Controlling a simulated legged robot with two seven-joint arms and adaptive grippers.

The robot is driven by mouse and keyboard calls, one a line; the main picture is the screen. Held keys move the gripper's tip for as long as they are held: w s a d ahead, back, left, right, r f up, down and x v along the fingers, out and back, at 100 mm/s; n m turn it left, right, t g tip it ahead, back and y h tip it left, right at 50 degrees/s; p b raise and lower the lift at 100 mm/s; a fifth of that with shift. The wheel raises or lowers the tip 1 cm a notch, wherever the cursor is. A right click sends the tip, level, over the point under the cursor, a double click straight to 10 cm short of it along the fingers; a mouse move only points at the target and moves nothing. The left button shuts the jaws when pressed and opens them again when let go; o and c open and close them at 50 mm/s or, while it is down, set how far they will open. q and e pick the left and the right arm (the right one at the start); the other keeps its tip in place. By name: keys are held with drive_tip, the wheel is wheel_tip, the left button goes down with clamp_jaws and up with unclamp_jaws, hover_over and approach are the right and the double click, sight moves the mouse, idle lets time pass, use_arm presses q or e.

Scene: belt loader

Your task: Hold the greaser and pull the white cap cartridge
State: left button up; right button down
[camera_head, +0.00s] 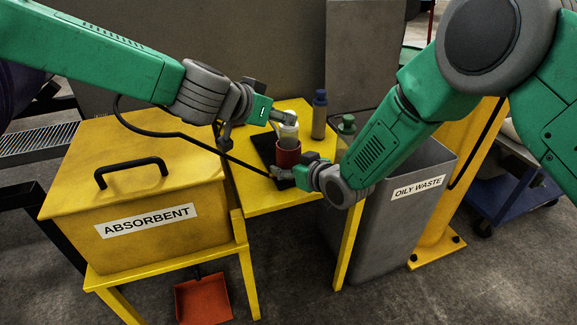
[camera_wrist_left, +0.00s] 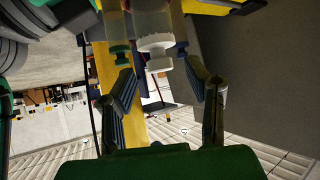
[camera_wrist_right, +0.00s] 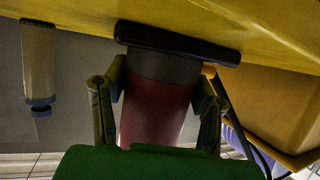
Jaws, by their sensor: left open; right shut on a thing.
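The red greaser (camera_head: 288,157) stands on a black mat (camera_head: 262,142) on the yellow table, with the white cap cartridge (camera_head: 289,134) rising from its top. My right gripper (camera_head: 284,177) is shut on the greaser, with a finger on each side of the red body (camera_wrist_right: 155,112) in the right wrist view. My left gripper (camera_head: 281,118) is open beside the cartridge's top. In the left wrist view the pale cartridge (camera_wrist_left: 152,24), with its white cap, lies between and beyond the open fingers. I cannot tell whether they touch it.
A blue-capped bottle (camera_head: 319,116) and a green-capped bottle (camera_head: 346,130) stand right of the greaser. The yellow absorbent box (camera_head: 135,190) is at left, the grey oily waste bin (camera_head: 400,215) at right. The front of the yellow table (camera_head: 255,196) is clear.

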use_arm(q)
drive_tip(key=shift+x, duration=1.85)
clamp_jaws()
drive_tip(key=shift+r, duration=0.7)
drive_tip(key=shift+r, duration=4)
